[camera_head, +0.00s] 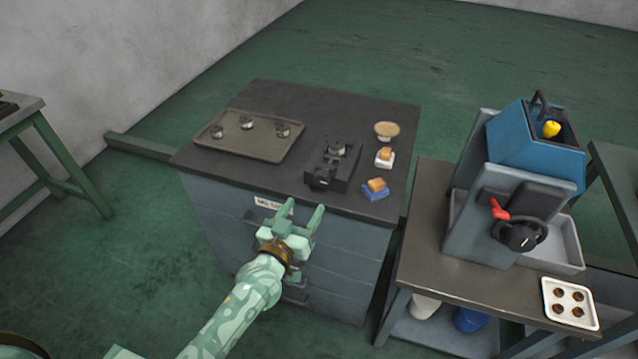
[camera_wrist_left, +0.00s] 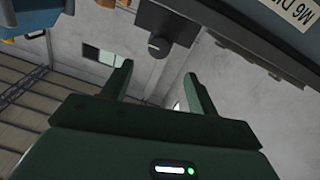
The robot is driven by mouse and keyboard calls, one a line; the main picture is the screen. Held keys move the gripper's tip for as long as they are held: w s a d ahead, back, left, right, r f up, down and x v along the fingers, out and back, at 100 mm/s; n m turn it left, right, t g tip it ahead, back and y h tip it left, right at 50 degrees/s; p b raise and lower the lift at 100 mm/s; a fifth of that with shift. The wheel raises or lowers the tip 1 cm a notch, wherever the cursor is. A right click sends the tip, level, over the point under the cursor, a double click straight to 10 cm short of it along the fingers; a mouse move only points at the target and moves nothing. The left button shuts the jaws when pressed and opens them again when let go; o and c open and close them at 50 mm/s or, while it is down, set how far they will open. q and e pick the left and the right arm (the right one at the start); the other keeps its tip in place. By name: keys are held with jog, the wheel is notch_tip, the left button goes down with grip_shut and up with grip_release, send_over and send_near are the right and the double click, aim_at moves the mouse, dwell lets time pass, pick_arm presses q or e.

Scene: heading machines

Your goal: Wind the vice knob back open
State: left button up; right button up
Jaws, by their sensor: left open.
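The black vice (camera_head: 341,161) sits on the dark bench top near its front edge, with a part in or behind its jaws. Its round dark knob (camera_head: 320,181) faces the front of the bench. In the left wrist view the knob (camera_wrist_left: 158,47) shows ahead, beyond and between the fingertips. My left gripper (camera_head: 306,205) is open and empty, in front of the bench edge and just short of the knob, apart from it. How far the vice jaws are open is too small to tell. My right gripper is not in view.
A tray (camera_head: 240,139) with several metal parts lies left of the vice. A blue machine (camera_head: 530,150) with a red lever (camera_head: 499,209) stands on the right table.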

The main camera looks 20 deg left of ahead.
aim_at(320, 181)
pick_arm(q)
jog(key=w, duration=0.3)
jog(key=w+b, duration=0.1)
jog(key=w, duration=0.1)
jog(key=w+d+b, duration=0.1)
jog(key=w, duration=0.2)
jog(key=shift+w+f, duration=0.1)
jog(key=shift+w, duration=0.7)
jog(key=shift+c, duration=0.3)
jog(key=c, duration=0.9)
